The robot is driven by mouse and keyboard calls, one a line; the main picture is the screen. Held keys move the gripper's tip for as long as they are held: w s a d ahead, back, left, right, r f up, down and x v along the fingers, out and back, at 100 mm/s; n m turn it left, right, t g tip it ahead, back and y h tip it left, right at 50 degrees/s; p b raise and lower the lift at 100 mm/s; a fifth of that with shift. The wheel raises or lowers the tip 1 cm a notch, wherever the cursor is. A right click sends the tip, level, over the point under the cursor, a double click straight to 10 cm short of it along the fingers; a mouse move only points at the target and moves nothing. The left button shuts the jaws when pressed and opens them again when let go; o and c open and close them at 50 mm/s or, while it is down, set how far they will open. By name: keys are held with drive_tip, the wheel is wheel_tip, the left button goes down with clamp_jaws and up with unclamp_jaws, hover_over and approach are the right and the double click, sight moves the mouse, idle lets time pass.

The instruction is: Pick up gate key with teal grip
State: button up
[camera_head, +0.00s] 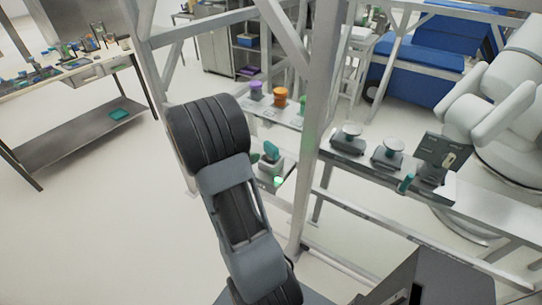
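Two small teal things show in the view, and I cannot tell for sure which is the gate key. One is a teal rounded piece (271,151) standing upright in a small grey device beside the metal frame post, partly close behind my arm. The other is a teal cylinder (406,183) at the front edge of the right bench, beside a dark panel. My arm's grey and black links fill the middle of the view. My gripper does not show; no fingers can be made out.
A metal frame post (317,130) stands between my arm and the right bench (483,203). Scale-like devices (388,154) and a dark upright panel (440,152) stand on that bench. A white robot arm (500,100) is at right. A cluttered table (88,72) is at left. Floor at lower left is clear.

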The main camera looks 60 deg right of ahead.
sight(269, 145)
drive_tip(key=p+x, duration=0.1)
drive_tip(key=x, duration=0.7)
drive_tip(key=shift+d+f, duration=0.1)
drive_tip(key=shift+d, duration=0.15)
drive_tip(key=shift+p+x, duration=1)
drive_tip(key=shift+x, duration=1.65)
drive_tip(key=shift+c, duration=0.2)
drive_tip(key=shift+w, duration=0.1)
drive_tip(key=c, duration=1)
drive_tip(key=shift+r+b, duration=0.4)
drive_tip(key=shift+r, duration=0.35)
drive_tip(key=s+a+r+b, duration=0.1)
drive_tip(key=s+a+r, duration=0.2)
drive_tip(key=s+a+r+b, duration=0.1)
drive_tip(key=s+a+r, duration=0.2)
drive_tip(key=s+r, duration=0.1)
drive_tip(key=s+a+r, duration=0.3)
drive_tip(key=s+r, duration=0.1)
drive_tip(key=shift+r+b, duration=0.25)
drive_tip(key=shift+b, duration=0.15)
